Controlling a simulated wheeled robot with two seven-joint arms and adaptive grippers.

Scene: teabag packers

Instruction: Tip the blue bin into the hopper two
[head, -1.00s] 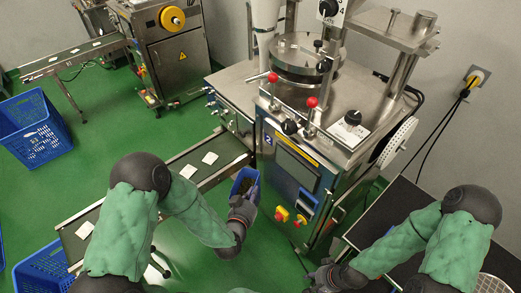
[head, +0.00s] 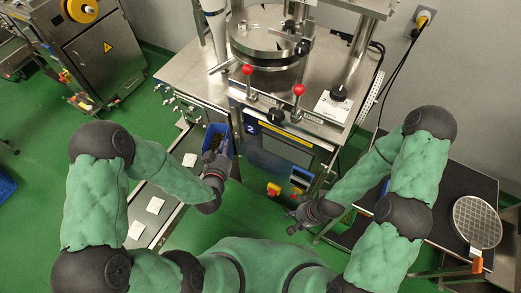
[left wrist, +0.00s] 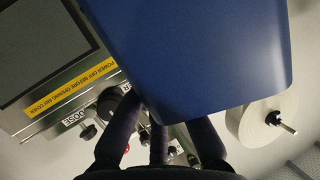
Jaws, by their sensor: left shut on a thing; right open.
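The blue bin (head: 208,133) is held at the front left of the machine marked 2 (head: 250,127), with dark loose contents inside. My left gripper (head: 217,160) is shut on it, at its near side. In the left wrist view the bin (left wrist: 200,50) fills the upper middle, above the dark fingers (left wrist: 165,138). The round steel hopper (head: 270,38) stands on top of the machine, higher and farther back than the bin; its opening is not clearly seen. My right gripper (head: 298,216) is open and empty, low in front of the machine.
A conveyor (head: 172,188) with white teabags runs under my left arm. Red-knobbed posts (head: 248,70) rise at the machine's front edge. A dark table (head: 465,178) with a round sieve (head: 477,222) stands right. A blue crate (head: 5,186) is at the left edge.

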